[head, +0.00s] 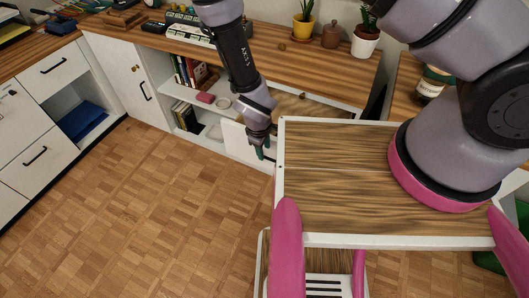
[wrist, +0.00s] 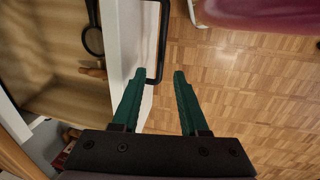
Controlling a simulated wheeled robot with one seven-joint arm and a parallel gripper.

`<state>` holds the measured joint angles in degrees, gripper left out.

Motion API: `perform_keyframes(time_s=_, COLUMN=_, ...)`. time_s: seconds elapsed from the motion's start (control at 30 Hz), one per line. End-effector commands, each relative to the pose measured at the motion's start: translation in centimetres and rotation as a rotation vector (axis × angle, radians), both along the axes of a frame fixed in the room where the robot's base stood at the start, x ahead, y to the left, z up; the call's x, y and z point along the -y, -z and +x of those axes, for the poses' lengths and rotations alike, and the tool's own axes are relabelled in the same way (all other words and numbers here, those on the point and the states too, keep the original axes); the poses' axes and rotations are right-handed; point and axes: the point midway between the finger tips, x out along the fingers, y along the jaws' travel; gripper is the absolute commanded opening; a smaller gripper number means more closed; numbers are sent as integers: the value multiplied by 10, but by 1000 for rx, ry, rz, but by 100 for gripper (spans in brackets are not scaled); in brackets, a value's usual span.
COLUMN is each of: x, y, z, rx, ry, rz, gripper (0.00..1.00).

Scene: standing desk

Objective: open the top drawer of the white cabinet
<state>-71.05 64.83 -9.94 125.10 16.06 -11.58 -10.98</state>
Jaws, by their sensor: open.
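The white cabinet (head: 135,70) stands under a wood countertop in the head view. Its top drawer is pulled out: a white front (head: 235,138) shows beside my gripper (head: 262,150), with part of its wooden inside behind. In the wrist view the open drawer's inside (wrist: 55,65) lies left of its white front (wrist: 125,30). A black bar handle (wrist: 162,45) on the front lies between the fingertips of my gripper (wrist: 159,73). The fingers are apart; I cannot tell whether either touches the handle. The handle is hidden in the head view.
A dark round-ended item (wrist: 92,38) lies in the drawer. Open shelves with books (head: 190,72) are left of the drawer. My own wood-topped base fills the right foreground. Parquet floor (head: 130,200) is clear at left. Potted plants (head: 303,27) stand on the countertop.

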Motion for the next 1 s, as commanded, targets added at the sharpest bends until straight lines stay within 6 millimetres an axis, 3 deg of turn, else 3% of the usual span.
perform_keyframes(time_s=0.2, x=-5, y=-45, z=-8, rx=1, ry=-1, rz=3, gripper=44)
perform_keyframes(time_s=0.4, x=-6, y=-69, z=-12, rx=1, ry=-1, rz=2, gripper=44)
perform_keyframes(time_s=1.0, x=-6, y=-74, z=-13, rx=0, ry=2, rz=0, gripper=44)
